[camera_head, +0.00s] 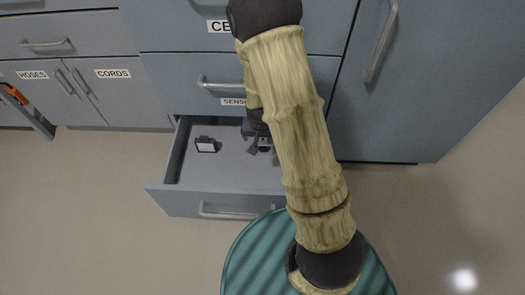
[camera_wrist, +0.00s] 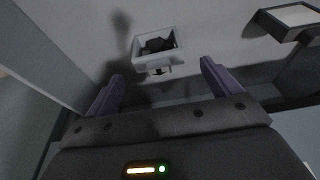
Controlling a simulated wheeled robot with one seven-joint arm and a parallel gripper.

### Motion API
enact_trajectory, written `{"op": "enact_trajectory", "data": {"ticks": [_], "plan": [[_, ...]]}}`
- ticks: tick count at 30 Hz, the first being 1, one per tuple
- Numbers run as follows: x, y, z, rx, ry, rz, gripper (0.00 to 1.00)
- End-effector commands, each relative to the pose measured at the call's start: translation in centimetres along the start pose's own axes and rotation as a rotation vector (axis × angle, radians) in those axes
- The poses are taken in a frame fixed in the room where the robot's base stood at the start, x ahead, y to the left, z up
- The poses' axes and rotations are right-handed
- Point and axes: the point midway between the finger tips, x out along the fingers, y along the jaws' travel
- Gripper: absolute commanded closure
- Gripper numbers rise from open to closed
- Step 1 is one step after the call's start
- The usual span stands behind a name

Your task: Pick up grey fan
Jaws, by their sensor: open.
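The grey fan (camera_wrist: 139,47) appears in the wrist view as a small light-grey square frame with a dark middle. It lies on the drawer floor, ahead of and roughly between my finger ends. My gripper (camera_wrist: 162,72) is open, with its two purple fingers apart and nothing visible held between them. In the head view my gripper (camera_head: 257,146) is down inside the open drawer (camera_head: 210,205), and my arm and gripper largely hide the fan there.
A dark block with a pale face (camera_head: 206,145) lies left in the drawer; it also shows at upper right in the wrist view (camera_wrist: 293,17). Drawer walls surround my gripper. Closed cabinets stand behind. An orange-and-grey object (camera_head: 27,112) is at far left.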

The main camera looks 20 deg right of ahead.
Motion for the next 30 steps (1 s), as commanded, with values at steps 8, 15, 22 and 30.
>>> {"op": "enact_trajectory", "data": {"ticks": [8, 15, 22, 30], "plan": [[0.5, -0.2, 0.0, -0.003, 0.000, -0.001, 0.11], [1.1, -0.2, 0.1, -0.004, 0.000, -0.002, 0.11], [3.3, 0.0, 0.3, -0.002, 0.000, -0.001, 0.11], [5.7, 0.0, 0.3, -0.002, 0.001, -0.001, 0.11]]}}
